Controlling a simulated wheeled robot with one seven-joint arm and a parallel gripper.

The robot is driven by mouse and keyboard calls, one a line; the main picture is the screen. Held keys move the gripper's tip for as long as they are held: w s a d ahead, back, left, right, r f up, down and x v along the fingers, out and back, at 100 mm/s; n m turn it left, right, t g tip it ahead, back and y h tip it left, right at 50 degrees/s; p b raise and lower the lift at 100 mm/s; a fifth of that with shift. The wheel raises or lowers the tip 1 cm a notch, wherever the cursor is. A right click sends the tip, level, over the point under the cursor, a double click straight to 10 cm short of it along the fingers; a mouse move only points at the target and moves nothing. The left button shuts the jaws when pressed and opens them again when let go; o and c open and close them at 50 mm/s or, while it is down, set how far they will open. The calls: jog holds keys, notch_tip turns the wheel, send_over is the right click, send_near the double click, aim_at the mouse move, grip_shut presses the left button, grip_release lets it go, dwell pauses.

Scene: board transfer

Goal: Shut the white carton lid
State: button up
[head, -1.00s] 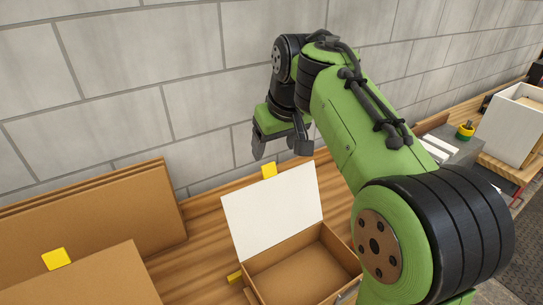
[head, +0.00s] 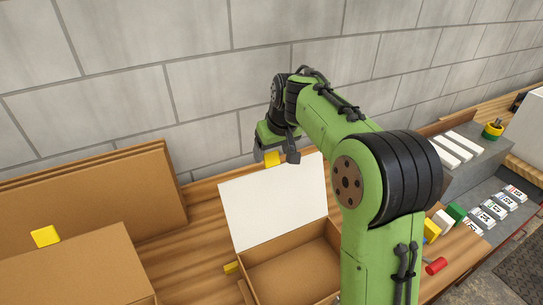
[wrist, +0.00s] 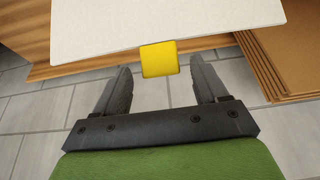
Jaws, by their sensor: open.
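The carton (head: 295,270) is an open brown box on the wooden bench, its inside empty where I can see it. Its white lid (head: 270,205) stands raised at the back, tilted, with a yellow tab (head: 272,159) at its top edge. The lid (wrist: 165,25) and tab (wrist: 158,60) also show in the wrist view. My gripper (head: 277,157) is open at the lid's top edge. In the wrist view the tab lies between the two fingertips, with a gap on each side. My arm hides the carton's right side.
Large brown cardboard panels (head: 90,205) stand at the left, and another brown carton (head: 75,265) with a yellow tab is in front of them. A grey block wall (head: 160,100) rises close behind the bench. Small boxes and a red cylinder (head: 436,265) lie at the right.

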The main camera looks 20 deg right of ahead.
jog(key=shift+x, duration=1.2)
grip_shut()
